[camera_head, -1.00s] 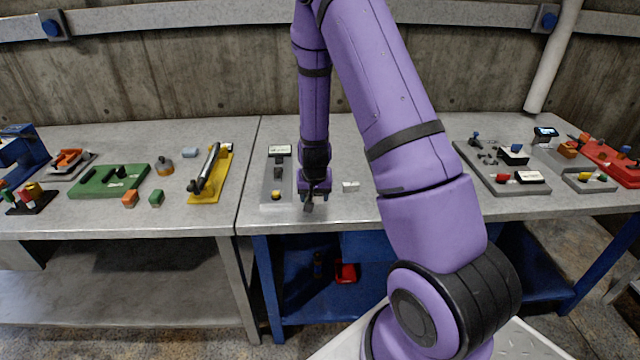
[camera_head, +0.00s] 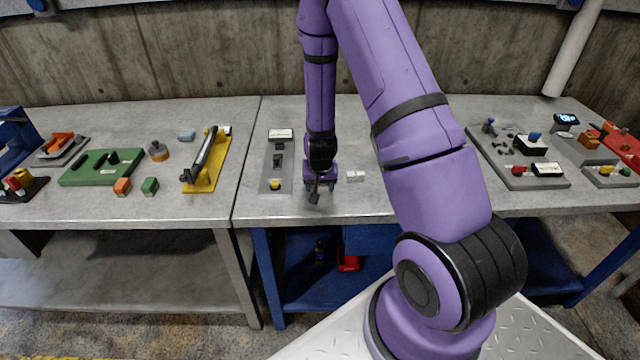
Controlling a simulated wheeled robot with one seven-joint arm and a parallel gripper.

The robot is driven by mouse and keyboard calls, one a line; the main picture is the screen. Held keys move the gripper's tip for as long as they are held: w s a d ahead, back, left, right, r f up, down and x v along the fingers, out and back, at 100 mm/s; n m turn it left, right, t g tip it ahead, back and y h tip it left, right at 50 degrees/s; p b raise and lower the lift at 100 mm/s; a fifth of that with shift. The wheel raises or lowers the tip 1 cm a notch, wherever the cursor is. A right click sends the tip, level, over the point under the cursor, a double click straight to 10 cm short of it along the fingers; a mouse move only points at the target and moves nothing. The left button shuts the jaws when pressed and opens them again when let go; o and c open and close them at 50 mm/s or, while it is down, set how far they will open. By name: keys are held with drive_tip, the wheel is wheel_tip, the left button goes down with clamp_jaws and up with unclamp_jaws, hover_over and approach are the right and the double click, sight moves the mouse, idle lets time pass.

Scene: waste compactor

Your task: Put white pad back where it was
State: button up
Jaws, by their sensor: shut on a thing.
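My gripper (camera_head: 315,194) points down low over the front of the middle table, just right of a grey panel (camera_head: 270,184). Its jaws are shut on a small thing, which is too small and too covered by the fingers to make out. A small white block (camera_head: 356,176), possibly the white pad or one like it, lies on the table a little to the right of the gripper, apart from it. The panel carries a white label, dark parts and a yellow knob (camera_head: 275,184).
A yellow stand (camera_head: 204,178) with a dark bar, a green board (camera_head: 100,168) and small orange and green blocks lie left. A grey fixture board (camera_head: 512,182) with several parts stands right. My upper arm hides the table right of the white block.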

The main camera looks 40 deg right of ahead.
drive_tip(key=o, duration=1)
drive_tip(key=shift+f, duration=0.1)
drive_tip(key=s+a+r+n+t+y, duration=0.1)
drive_tip(key=s+a+r, duration=0.2)
drive_tip(key=r, duration=0.8)
drive_tip(key=s+a+r+n+y, duration=0.1)
drive_tip(key=s+a+r, duration=0.3)
drive_tip(key=r, duration=0.6)
drive_tip(key=s+a+r+n+t, duration=0.1)
drive_tip(key=s+a+r, duration=0.2)
drive_tip(key=r, duration=0.8)
drive_tip(key=s+a+r+n, duration=0.1)
drive_tip(key=s+r, duration=0.2)
drive_tip(key=s, duration=0.2)
drive_tip(key=s+a+r+n, duration=0.1)
drive_tip(key=s+r, duration=0.3)
drive_tip(key=s, duration=0.2)
drive_tip(key=s+a+r+n, duration=0.1)
drive_tip(key=s+r, duration=0.2)
drive_tip(key=s, duration=0.2)
drive_tip(key=shift+s+a+r+n+t, duration=0.1)
drive_tip(key=shift+s+r+n+t, duration=0.2)
drive_tip(key=shift+r+n, duration=0.1)
